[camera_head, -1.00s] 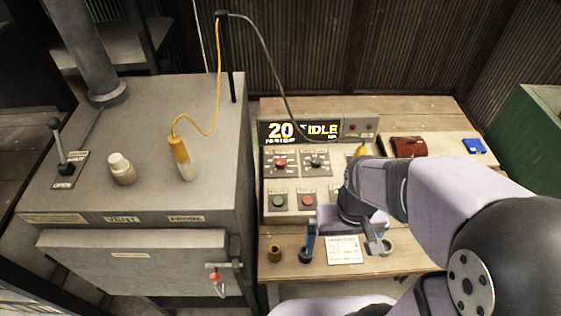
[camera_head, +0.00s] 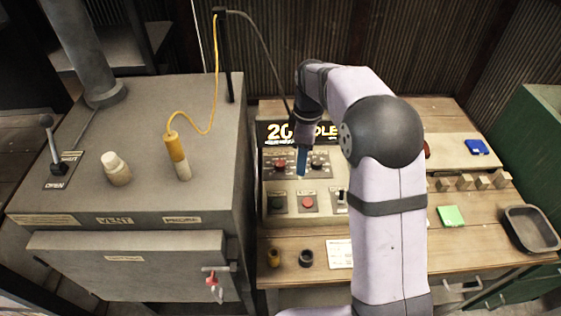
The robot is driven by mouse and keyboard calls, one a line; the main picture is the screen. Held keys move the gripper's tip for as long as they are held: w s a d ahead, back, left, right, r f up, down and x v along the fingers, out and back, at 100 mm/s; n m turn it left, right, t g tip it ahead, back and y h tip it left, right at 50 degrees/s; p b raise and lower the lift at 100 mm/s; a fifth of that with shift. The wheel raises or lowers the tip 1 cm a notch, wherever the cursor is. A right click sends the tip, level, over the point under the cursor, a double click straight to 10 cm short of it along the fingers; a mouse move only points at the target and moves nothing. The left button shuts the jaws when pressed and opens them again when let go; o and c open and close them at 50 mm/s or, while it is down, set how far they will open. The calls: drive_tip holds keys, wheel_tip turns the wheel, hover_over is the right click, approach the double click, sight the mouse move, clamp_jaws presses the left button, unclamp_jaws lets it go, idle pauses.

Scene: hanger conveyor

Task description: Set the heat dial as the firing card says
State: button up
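The control panel (camera_head: 268,188) stands on the bench with two knobs in its upper row. The left knob (camera_head: 281,165) has a red centre and the right knob (camera_head: 318,164) is black. Their labels are too small to read, so I cannot tell which is the heat dial. My gripper (camera_head: 302,170) points down in front of the panel between the two knobs. One blue finger shows; I cannot tell whether it touches anything or how far the fingers are apart. A white card (camera_head: 339,254) lies at the bench front, partly behind my arm, its text unreadable.
The display (camera_head: 275,132) is partly covered by my wrist. Below the knobs are a dark button (camera_head: 278,203), a red button (camera_head: 308,202) and a switch (camera_head: 341,198). The kiln (camera_head: 130,225) stands left. A green block (camera_head: 451,215) and a tray (camera_head: 530,228) lie right.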

sight(280, 163)
drive_tip(key=w+a+f+n, duration=0.1)
drive_tip(key=w+n, duration=0.1)
drive_tip(key=w+a+f+n, duration=0.1)
drive_tip(key=w+a+n, duration=0.1)
drive_tip(key=w+n, duration=0.1)
drive_tip(key=w+a+f+n+b, duration=0.1)
drive_tip(key=w+a+n, duration=0.1)
drive_tip(key=w, duration=0.1)
drive_tip(key=shift+f+n, duration=0.2)
drive_tip(key=shift+n, duration=0.1)
drive_tip(key=shift+w+a+f+n, duration=0.2)
drive_tip(key=shift+w+a+n, duration=0.1)
drive_tip(key=shift+w+n, duration=0.3)
drive_tip(key=shift+s+f, duration=0.1)
drive_tip(key=shift+a+f+p, duration=0.1)
drive_tip(key=shift+f+p, duration=1.1)
drive_tip(key=shift+f, duration=2.35)
drive_tip(key=c, duration=1.1)
